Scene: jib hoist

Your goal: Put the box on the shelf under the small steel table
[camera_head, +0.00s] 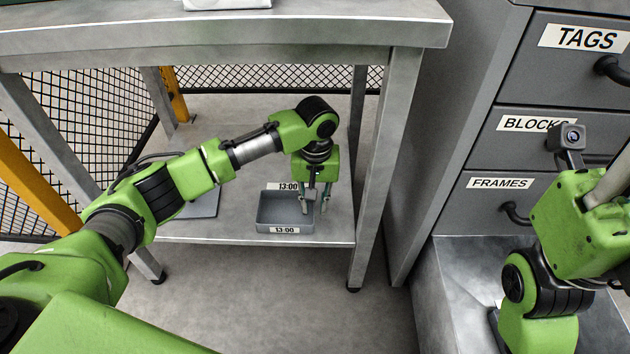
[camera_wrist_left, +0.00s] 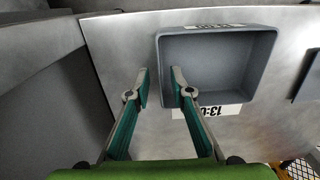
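The box is a small grey open bin (camera_head: 266,212) with white "13:00" labels, standing empty on the shelf (camera_head: 235,225) under the small steel table (camera_head: 240,30). It also shows in the left wrist view (camera_wrist_left: 268,70). My left gripper (camera_head: 315,204) points down at the box's right wall. In the left wrist view, its two fingers (camera_wrist_left: 162,84) are apart, one outside the wall and one on the inner side. A narrow gap shows between them, and I cannot tell whether they touch the wall. My right arm is at the right, its fingers not visible.
A flat grey piece (camera_head: 203,204) lies on the shelf left of the box, partly behind my left arm. Table legs (camera_head: 375,180) bound the shelf. A grey drawer cabinet (camera_head: 480,150) stands at the right, with mesh fencing (camera_head: 100,105) behind.

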